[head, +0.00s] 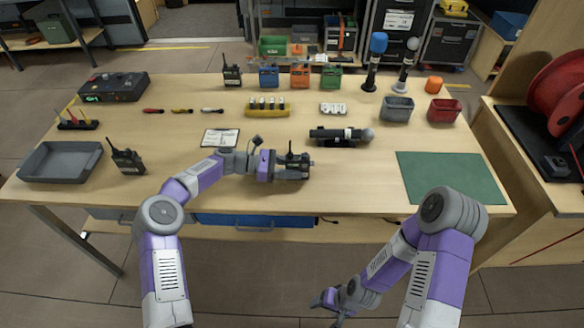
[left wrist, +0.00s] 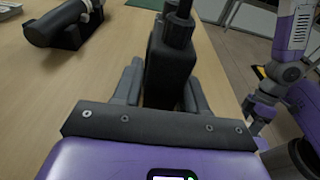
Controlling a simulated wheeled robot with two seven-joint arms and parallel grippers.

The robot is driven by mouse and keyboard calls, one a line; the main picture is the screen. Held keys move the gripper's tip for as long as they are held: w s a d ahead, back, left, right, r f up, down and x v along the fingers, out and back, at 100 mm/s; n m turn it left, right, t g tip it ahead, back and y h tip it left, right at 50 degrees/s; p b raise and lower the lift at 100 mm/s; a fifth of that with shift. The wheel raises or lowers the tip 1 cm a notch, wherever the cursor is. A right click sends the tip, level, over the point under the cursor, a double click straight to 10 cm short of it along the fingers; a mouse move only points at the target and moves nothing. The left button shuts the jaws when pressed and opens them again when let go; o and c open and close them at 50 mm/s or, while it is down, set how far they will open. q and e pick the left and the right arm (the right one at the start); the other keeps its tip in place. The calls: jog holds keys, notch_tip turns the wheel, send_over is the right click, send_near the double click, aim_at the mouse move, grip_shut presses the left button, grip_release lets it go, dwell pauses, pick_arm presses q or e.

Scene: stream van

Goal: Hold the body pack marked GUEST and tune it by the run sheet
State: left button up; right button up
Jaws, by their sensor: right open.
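My left gripper (head: 297,167) is over the front middle of the table, its fingers on both sides of a black pack (head: 291,158) with a short antenna. In the left wrist view the pack (left wrist: 169,68) stands upright between the fingers. I cannot read a GUEST mark on it, and its front is hidden. My right gripper (head: 328,299) is open and empty, low in front of the table.
A black microphone (head: 338,136) lies in a holder behind my left gripper. Black handsets stand at the left (head: 127,160) and back (head: 232,75). Blue (head: 268,75), orange (head: 300,76) and green (head: 331,77) boxes stand behind. A green mat (head: 450,178) at the right is clear.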

pick_arm(q)
jog(key=c, duration=0.5)
jog(key=o, duration=1.2)
jog(key=a, duration=0.4)
jog(key=a+r, duration=0.1)
jog(key=a, duration=0.3)
jog(key=a+r, duration=0.1)
jog(key=a, duration=0.3)
jog(key=shift+s, duration=0.1)
